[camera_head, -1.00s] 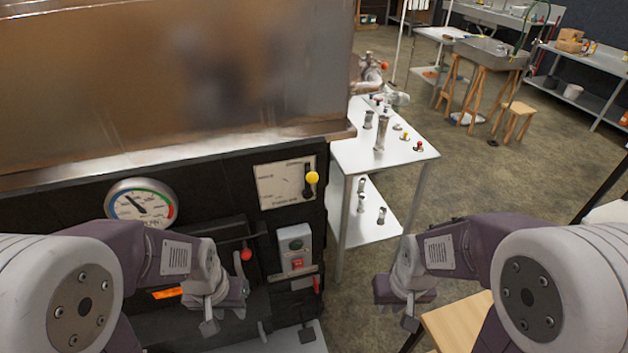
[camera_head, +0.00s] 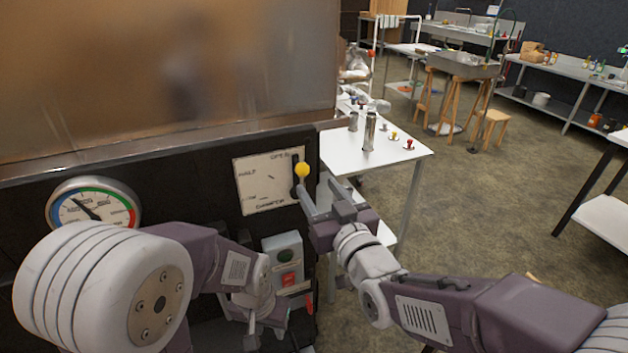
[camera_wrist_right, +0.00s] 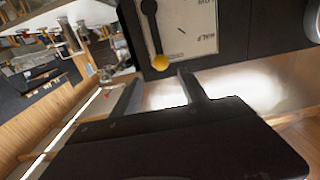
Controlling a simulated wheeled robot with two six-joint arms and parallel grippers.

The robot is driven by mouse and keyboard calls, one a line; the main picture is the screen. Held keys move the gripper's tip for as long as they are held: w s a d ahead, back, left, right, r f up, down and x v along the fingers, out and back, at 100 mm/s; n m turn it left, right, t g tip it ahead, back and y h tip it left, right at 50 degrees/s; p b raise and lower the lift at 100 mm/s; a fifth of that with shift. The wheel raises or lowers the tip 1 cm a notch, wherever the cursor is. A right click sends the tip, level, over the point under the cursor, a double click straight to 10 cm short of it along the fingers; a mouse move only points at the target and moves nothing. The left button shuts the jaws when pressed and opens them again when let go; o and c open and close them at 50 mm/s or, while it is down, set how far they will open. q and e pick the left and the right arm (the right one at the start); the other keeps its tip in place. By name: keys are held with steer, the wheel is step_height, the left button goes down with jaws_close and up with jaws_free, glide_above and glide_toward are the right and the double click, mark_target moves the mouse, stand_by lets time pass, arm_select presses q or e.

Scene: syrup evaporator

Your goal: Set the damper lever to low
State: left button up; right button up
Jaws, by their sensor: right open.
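The damper plate (camera_head: 262,190) is a white panel on the dark evaporator front, with OPEN at its top, HALF at its left and DAMPER at its bottom. The dark damper lever (camera_head: 296,188) is at the plate's right side, its yellow knob (camera_head: 302,170) up by OPEN. My right gripper (camera_head: 313,184) is open and empty, just below and right of the knob. In the right wrist view, which is inverted, the knob (camera_wrist_right: 160,62) shows just beyond the gap between the fingertips (camera_wrist_right: 158,82), apart from both. My left gripper (camera_head: 262,318) hangs low at the front; its fingers are unclear.
A round gauge (camera_head: 93,206) is at the left of the front. A white side table (camera_head: 395,155) with metal cylinders stands close behind my right gripper. Open floor lies right.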

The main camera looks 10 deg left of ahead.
mark_target(306, 170)
steer(key=p+x, duration=0.1)
steer(key=x, duration=0.8)
steer(key=shift+w, duration=0.2)
steer(key=c, duration=0.7)
steer(key=shift+s+a, duration=0.15)
jaws_close()
steer(key=shift+r, duration=0.1)
